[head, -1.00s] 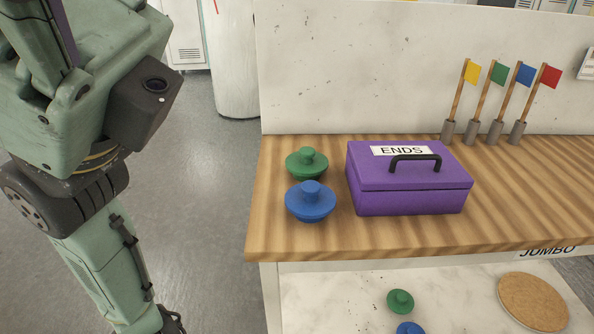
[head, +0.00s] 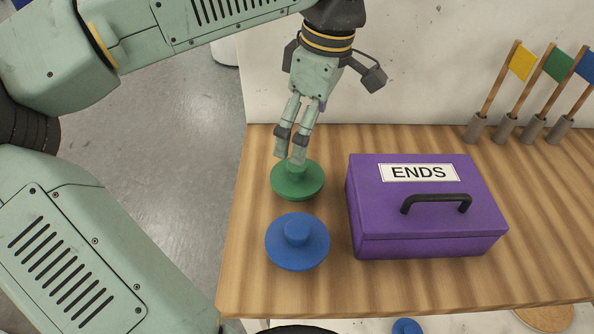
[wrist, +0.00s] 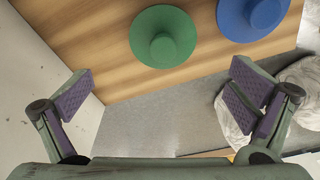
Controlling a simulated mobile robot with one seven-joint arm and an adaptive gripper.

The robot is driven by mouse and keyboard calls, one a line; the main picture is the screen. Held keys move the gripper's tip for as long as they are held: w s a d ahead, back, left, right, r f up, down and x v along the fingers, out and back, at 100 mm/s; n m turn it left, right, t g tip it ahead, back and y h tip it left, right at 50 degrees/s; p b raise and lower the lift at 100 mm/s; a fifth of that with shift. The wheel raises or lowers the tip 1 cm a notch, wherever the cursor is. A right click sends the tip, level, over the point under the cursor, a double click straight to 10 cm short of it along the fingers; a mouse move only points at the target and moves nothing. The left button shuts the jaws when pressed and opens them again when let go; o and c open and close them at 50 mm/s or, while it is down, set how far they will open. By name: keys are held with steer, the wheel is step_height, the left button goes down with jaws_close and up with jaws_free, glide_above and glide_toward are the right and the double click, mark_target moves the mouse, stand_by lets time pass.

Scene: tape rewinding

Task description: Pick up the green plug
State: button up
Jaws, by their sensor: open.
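The green plug (head: 297,183) is a round disc with a knob on top, lying on the wooden bench near its left end. The green plug also shows in the wrist view (wrist: 163,37), at the top between my fingers and beyond their tips. My gripper (head: 290,158) points down over it in the head view, its fingers covering part of the knob. In the wrist view my gripper (wrist: 168,95) is open wide with nothing between its fingers. I cannot tell whether a fingertip touches the plug.
A similar blue plug (head: 297,242) lies just in front of the green one. A purple box labelled ENDS (head: 428,243) stands to the right. Several small flags in grey holders stand at the back right. A white wall panel (head: 420,70) rises behind the bench.

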mark_target(297, 168)
steer(key=f, duration=0.3)
steer(key=shift+a+f, duration=0.2)
steer(key=shift+f, duration=0.05)
steer(key=shift+a+f+p, duration=0.15)
steer(key=shift+f+p, duration=0.15)
steer(key=shift+f, duration=0.6)
steer(key=shift+a+f+p, duration=0.2)
steer(key=shift+f+p, duration=0.15)
steer(key=shift+f, duration=0.6)
steer(key=shift+a+f+p, duration=0.15)
steer(key=shift+f+p, duration=0.15)
steer(key=shift+f, duration=0.6)
steer(key=c, duration=1.2)
